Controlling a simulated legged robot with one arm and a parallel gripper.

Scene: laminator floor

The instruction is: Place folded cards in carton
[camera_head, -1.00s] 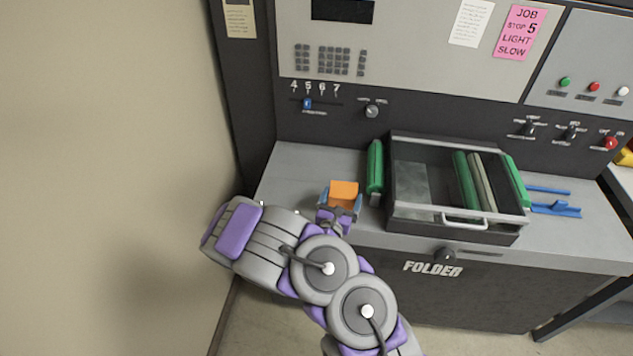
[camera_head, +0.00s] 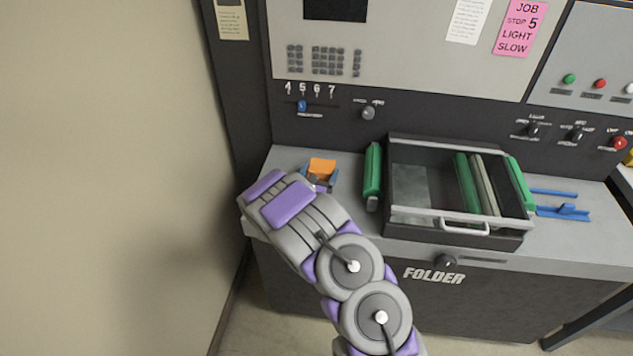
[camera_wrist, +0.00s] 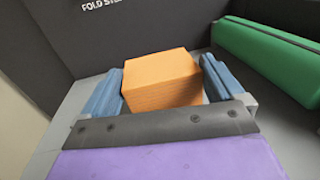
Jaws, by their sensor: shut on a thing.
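An orange stack of folded cards (camera_head: 321,167) is at the left end of the grey machine top. My gripper (camera_head: 320,178) is shut on it, with the stack between its blue fingers. In the wrist view the stack of folded cards (camera_wrist: 160,80) shows layered edges on its front side and sits between the two blue fingers of my gripper (camera_wrist: 162,88). My arm hides part of the gripper in the head view. I cannot tell whether the stack touches the surface. No carton is clearly visible.
A dark open folder tray (camera_head: 408,212) with green rollers stands right of my gripper. A green roller (camera_head: 373,172) lies between them. The machine's upright panel (camera_head: 420,60) rises behind, and a beige wall (camera_head: 110,180) is at left. Blue parts (camera_head: 562,211) lie at right.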

